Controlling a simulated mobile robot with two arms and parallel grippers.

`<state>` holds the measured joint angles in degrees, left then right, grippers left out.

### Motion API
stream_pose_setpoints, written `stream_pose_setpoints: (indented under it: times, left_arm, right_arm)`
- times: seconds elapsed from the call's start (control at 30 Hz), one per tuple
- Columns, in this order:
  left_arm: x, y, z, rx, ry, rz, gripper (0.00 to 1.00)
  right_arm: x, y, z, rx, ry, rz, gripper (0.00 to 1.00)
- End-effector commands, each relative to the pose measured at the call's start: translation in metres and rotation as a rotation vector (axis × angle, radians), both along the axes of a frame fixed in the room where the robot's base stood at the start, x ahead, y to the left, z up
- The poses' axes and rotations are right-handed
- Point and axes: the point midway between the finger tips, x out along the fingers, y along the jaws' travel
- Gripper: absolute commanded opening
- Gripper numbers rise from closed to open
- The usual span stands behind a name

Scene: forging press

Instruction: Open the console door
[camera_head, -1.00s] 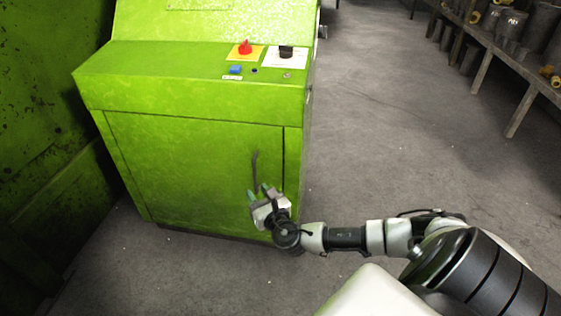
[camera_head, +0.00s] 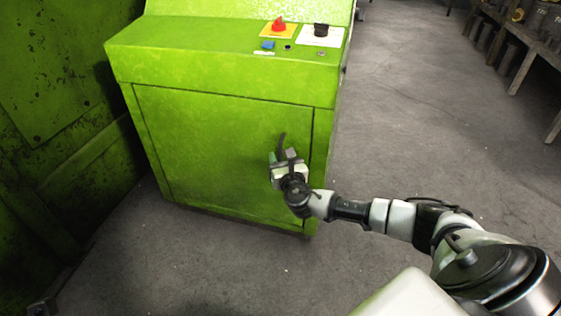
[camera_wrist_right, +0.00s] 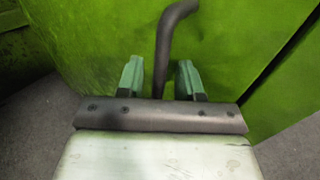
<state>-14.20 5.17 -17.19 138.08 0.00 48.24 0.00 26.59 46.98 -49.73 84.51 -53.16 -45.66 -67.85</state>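The green console (camera_head: 225,75) stands ahead of me, with its front door (camera_head: 210,150) shut in its frame. A dark bent handle (camera_head: 282,142) is on the right part of the door. My right gripper (camera_head: 281,156) is at the handle's lower part. In the right wrist view, the gripper (camera_wrist_right: 158,80) has its two green fingers apart, one on each side of the handle (camera_wrist_right: 167,45). Gaps show between the fingers and the handle. The handle's lower end is hidden by the gripper body. My left gripper is in neither view.
A red knob (camera_head: 279,25), a black knob (camera_head: 321,30) and a blue switch (camera_head: 268,44) sit on the console top. A dark green wall (camera_head: 60,120) is close on the left. A loaded shelf (camera_head: 520,50) stands at the far right. The floor (camera_head: 420,110) between is clear.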

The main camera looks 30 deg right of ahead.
Motion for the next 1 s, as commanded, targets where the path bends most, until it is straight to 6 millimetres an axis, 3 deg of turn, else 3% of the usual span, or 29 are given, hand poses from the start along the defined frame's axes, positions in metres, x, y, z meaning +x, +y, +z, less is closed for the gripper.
stream_pose_setpoints:
  times: [0.27,0.5,0.83,1.0]
  left_arm:
    - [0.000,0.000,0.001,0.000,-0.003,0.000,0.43]
    - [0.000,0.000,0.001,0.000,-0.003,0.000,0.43]
    - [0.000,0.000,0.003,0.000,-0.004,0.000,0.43]
    - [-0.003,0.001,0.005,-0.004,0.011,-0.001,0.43]
  right_arm:
    - [0.002,0.000,0.001,0.000,0.000,0.001,0.36]
    - [0.001,0.000,0.001,0.000,0.000,0.000,0.00]
    - [0.000,0.001,0.001,0.000,0.000,-0.003,0.00]
    - [-0.008,0.013,0.003,0.002,0.002,-0.030,0.00]
